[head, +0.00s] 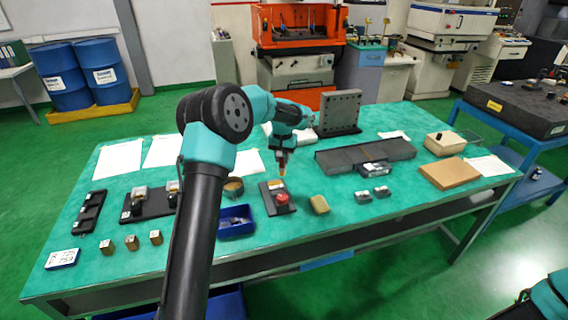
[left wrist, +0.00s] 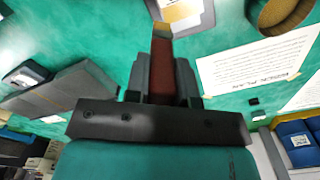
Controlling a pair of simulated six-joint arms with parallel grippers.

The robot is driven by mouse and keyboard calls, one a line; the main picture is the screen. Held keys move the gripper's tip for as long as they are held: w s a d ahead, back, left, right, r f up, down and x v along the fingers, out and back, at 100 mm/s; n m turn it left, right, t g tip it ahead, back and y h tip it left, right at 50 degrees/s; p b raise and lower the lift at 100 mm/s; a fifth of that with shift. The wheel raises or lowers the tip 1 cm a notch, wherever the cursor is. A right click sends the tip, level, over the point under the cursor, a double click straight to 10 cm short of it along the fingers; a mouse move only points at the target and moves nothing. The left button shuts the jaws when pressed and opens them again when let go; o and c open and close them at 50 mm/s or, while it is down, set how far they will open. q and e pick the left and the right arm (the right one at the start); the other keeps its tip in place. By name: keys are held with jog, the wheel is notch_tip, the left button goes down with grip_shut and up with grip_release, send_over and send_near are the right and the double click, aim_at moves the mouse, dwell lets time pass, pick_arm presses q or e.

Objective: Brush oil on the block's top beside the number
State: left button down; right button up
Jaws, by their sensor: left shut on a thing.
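My left gripper (head: 282,156) points down over the table's middle. It is shut on a brush with a reddish-brown handle (left wrist: 162,70), which also shows as a short orange-brown piece (head: 282,167) in the head view. The brush hangs above a dark plate (head: 268,204) that carries a red part (head: 282,199) and a pale label; contact cannot be told. Several small brass-coloured blocks (head: 131,243) stand at the front left. No number is readable on any block. My right gripper is out of view.
A round tin (head: 233,187) and a blue tray (head: 237,234) stand left of the plate. Dark grey blocks (head: 350,157) and an upright holed plate (head: 340,112) stand behind. Black holders (head: 88,212) are at the left.

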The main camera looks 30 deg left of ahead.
pick_arm(q)
jog(key=shift+r, duration=2)
